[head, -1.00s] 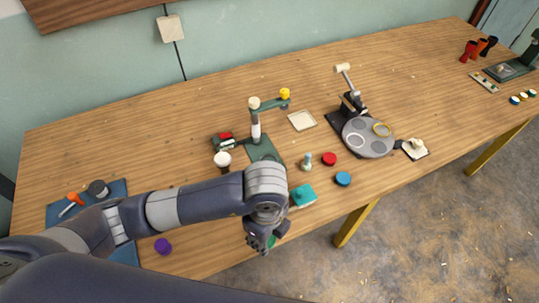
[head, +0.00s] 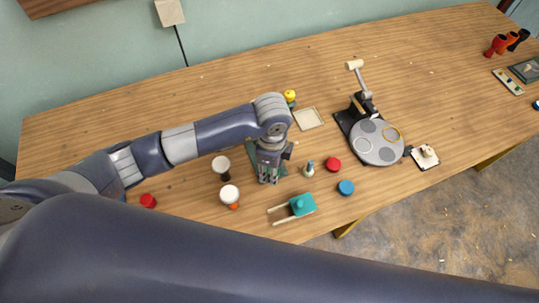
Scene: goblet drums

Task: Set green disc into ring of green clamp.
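The green clamp stands behind my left arm. Part of its green base (head: 282,168) shows beside the gripper, and its yellow knob (head: 290,96) shows above the arm; its post and ring are hidden. My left gripper (head: 268,182) points down over the base area, with its fingers close together. I cannot make out a green disc in or near the fingers, nor whether they are open or shut. My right gripper is not in view.
Two white-topped goblet drums (head: 230,195) stand left of the gripper. A teal block with wooden rails (head: 303,205), a small bottle-like piece (head: 309,168), a red disc (head: 333,164) and a blue disc (head: 346,188) lie right of it. A grey round plate (head: 378,154) stands farther right.

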